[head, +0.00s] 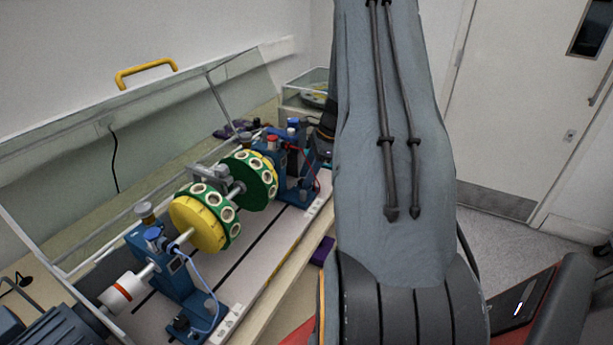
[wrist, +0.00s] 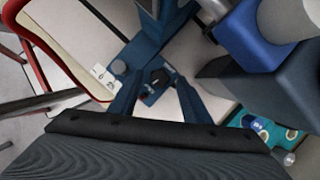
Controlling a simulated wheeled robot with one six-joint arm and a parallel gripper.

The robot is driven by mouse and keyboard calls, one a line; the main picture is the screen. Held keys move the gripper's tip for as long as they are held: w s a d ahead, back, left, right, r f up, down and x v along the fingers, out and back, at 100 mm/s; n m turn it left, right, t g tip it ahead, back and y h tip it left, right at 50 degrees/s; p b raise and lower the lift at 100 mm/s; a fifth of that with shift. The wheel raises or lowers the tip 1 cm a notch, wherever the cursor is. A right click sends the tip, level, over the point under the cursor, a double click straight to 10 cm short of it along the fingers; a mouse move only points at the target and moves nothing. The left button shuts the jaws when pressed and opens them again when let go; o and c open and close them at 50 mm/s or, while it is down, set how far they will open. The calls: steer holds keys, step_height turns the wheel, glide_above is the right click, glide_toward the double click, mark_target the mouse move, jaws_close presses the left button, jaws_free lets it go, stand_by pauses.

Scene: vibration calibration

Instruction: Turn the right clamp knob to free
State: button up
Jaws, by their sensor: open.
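The right blue pedestal (head: 292,165) stands at the far end of the rig in the head view, partly behind my arm. In the wrist view a small black clamp knob (wrist: 158,77) sits on a blue foot with pale markings; in the head view this knob is hidden. My gripper (wrist: 158,82) shows as two dark tapering fingers, open and apart, one to each side of the knob. Whether they touch it I cannot tell. In the head view my arm hides the fingers. The left blue pedestal (head: 180,273) has a black knob (head: 181,323) at its foot.
A shaft between the pedestals carries two yellow-and-green discs (head: 203,222). A clear cover (head: 75,187) with a yellow handle (head: 146,72) stands open behind. In the wrist view a blue block (wrist: 252,32) and a dark block (wrist: 245,80) crowd the right of the fingers.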

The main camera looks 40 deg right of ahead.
steer(key=b+v, duration=0.2)
steer(key=v, duration=0.5)
steer(key=shift+r, duration=0.25)
steer(key=shift+s, duration=0.1)
